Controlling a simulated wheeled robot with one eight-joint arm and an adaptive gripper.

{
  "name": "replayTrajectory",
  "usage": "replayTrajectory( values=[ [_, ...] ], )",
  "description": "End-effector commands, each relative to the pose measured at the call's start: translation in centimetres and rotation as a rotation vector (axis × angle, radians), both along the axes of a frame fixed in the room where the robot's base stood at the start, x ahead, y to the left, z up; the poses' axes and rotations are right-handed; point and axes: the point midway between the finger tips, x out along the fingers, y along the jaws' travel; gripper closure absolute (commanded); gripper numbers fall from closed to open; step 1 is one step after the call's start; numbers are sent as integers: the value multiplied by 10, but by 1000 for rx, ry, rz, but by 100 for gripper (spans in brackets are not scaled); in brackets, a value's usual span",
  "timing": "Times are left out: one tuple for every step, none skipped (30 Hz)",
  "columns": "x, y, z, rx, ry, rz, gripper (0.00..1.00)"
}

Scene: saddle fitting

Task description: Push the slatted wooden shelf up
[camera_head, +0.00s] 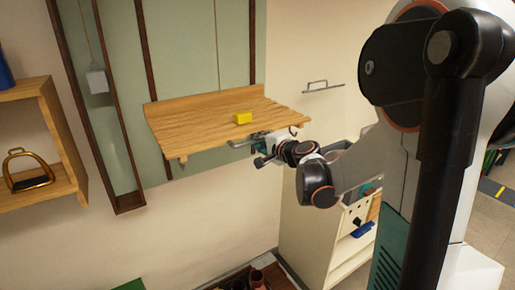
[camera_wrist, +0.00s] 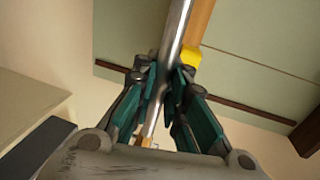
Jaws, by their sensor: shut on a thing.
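The slatted wooden shelf (camera_head: 185,118) juts out from the green wall panel in the head view, roughly level. A strip of its wood (camera_wrist: 201,20) shows at the top of the wrist view. A metal bar (camera_wrist: 181,22) runs along the shelf's front edge. My gripper (camera_wrist: 164,78) is shut on this bar, with the teal fingers on either side of it. In the head view my gripper (camera_head: 262,143) is at the shelf's front right edge. A yellow block (camera_head: 243,118) rests on the shelf and also shows in the wrist view (camera_wrist: 191,58).
Dark upright rails (camera_head: 145,50) frame the green panel (camera_head: 187,45). A wooden side shelf (camera_head: 40,95) holding a stirrup (camera_head: 28,171) is at the left. A pale cabinet (camera_head: 308,230) stands below my arm. The wall under the shelf is clear.

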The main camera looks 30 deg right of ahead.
Motion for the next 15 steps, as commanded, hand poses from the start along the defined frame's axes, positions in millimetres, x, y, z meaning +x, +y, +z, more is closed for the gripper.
replayTrajectory(
  values=[
    [-1,0,23,1,0,-1,100],
    [-1,0,32,1,0,-1,100],
    [-1,0,43,1,0,-1,100],
    [-1,0,51,1,0,-1,100],
    [-1,0,60,1,0,-1,100],
    [-1,0,71,1,0,-1,100],
    [-1,0,79,1,0,-1,100],
    [-1,0,87,1,0,-1,100],
    [-1,0,97,1,0,-1,100],
    [-1,0,105,1,0,-1,100],
    [-1,0,113,1,0,-1,100],
    [-1,0,122,1,0,-1,100],
    [-1,0,129,1,0,-1,100],
    [-1,0,135,1,0,-1,100],
    [-1,0,144,1,0,-1,100]
  ],
)
